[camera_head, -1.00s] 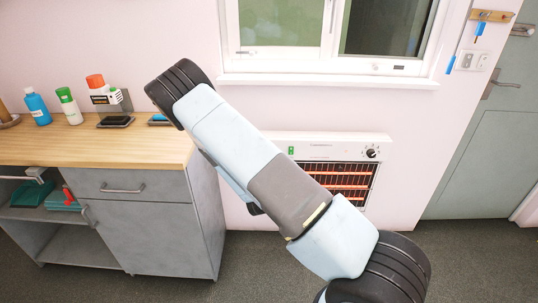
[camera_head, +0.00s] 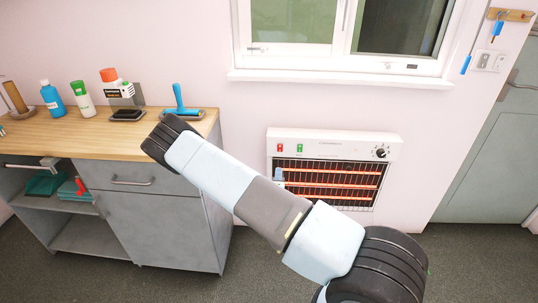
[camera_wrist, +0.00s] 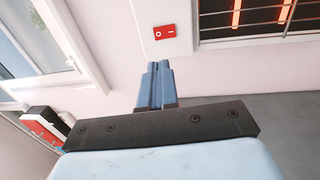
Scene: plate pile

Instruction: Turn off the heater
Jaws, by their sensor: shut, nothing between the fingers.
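The white heater (camera_head: 340,146) hangs on the wall below the window, its bars glowing orange behind a dark grille. Its top panel carries a red switch (camera_head: 280,147) at the left, a green switch (camera_head: 300,148) and a dark round knob (camera_head: 381,153) at the right. In the wrist view the red rocker switch (camera_wrist: 165,32), marked O and I, is just beyond my gripper (camera_wrist: 157,68). The blue fingers are shut together and empty, with a visible gap in the picture between tips and switch. In the head view my arm hides most of the gripper.
A window (camera_head: 345,75) is above the heater and a grey door (camera_head: 490,160) is at the right. Floor in front of the heater is open.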

